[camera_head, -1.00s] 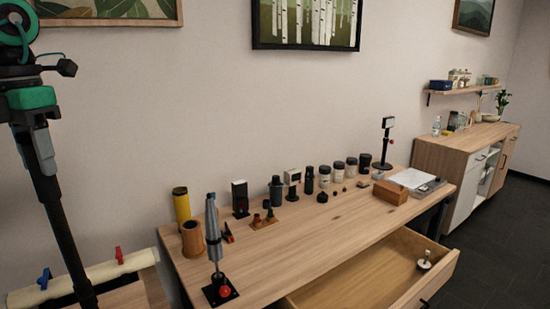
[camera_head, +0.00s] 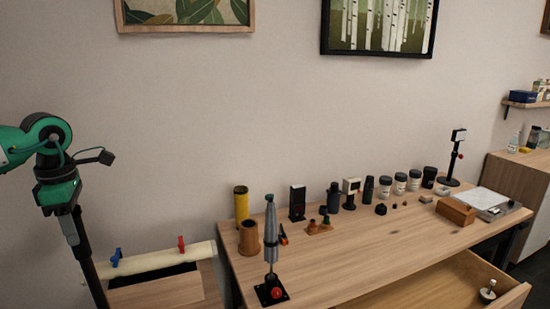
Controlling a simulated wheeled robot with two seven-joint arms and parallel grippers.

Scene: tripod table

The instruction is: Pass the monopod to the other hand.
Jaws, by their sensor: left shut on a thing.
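My left gripper (camera_head: 78,238) hangs from my green and black arm at the left and points down. It is shut on the monopod (camera_head: 93,280), a long dark pole. The pole runs down below the fingers, leaning slightly, and leaves the picture at the bottom edge, so its lower end is hidden. It shows in front of the left end of the furniture. My right gripper is not in view.
A wooden table (camera_head: 350,262) holds a grey upright piece on a black base (camera_head: 270,245), a wooden cup (camera_head: 248,238), several jars and a small stand (camera_head: 455,160). Its drawer (camera_head: 440,295) is open. A cream roll (camera_head: 165,257) with clips lies at the left.

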